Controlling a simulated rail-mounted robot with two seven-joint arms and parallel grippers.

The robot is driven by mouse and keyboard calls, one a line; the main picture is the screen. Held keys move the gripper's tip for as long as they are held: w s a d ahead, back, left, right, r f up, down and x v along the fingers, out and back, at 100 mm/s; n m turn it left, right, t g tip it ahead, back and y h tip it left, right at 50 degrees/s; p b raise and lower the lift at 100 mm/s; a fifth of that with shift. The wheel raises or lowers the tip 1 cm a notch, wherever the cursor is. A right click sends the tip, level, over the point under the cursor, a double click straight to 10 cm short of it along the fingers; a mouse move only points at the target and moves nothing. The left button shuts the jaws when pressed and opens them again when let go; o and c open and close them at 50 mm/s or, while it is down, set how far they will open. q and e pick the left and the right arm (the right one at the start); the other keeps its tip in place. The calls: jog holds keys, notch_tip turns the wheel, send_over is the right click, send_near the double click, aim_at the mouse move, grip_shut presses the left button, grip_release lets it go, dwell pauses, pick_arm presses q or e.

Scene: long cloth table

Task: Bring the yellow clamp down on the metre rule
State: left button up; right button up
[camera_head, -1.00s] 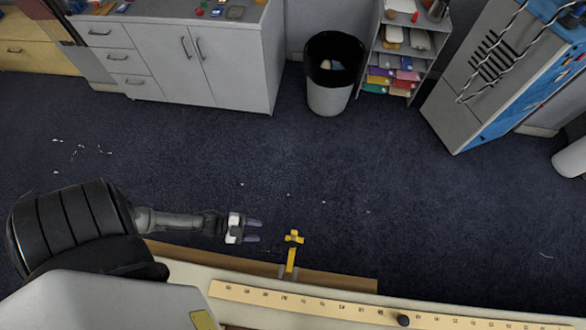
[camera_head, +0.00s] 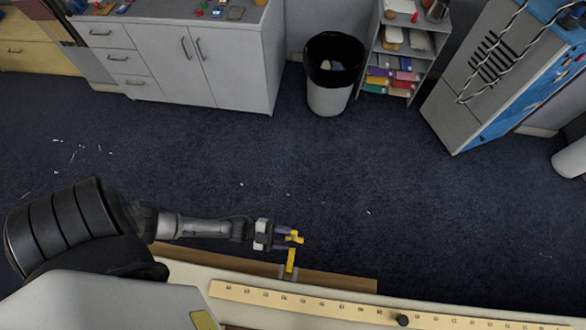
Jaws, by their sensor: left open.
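The yellow clamp (camera_head: 291,262) stands raised at the table's far edge, with a cross-shaped top and a small grey base. The pale yellow metre rule (camera_head: 340,306) lies along the table in front of it, with dark markings and a black knob (camera_head: 402,320) on it. My left gripper (camera_head: 290,237) is open, its purple-grey fingertips at the clamp's top and partly overlapping it. I cannot tell whether the fingers touch the clamp. My right gripper is not in view.
A brown wooden strip (camera_head: 340,282) runs along the far edge of the pale table. Beyond it is open dark blue carpet (camera_head: 300,180). A black and white bin (camera_head: 329,95), grey cabinets (camera_head: 165,60) and a blue-grey machine (camera_head: 490,80) stand farther back.

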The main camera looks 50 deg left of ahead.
pick_arm(q)
jog(key=shift+x, duration=1.65)
jog(key=shift+c, duration=0.3)
grip_shut()
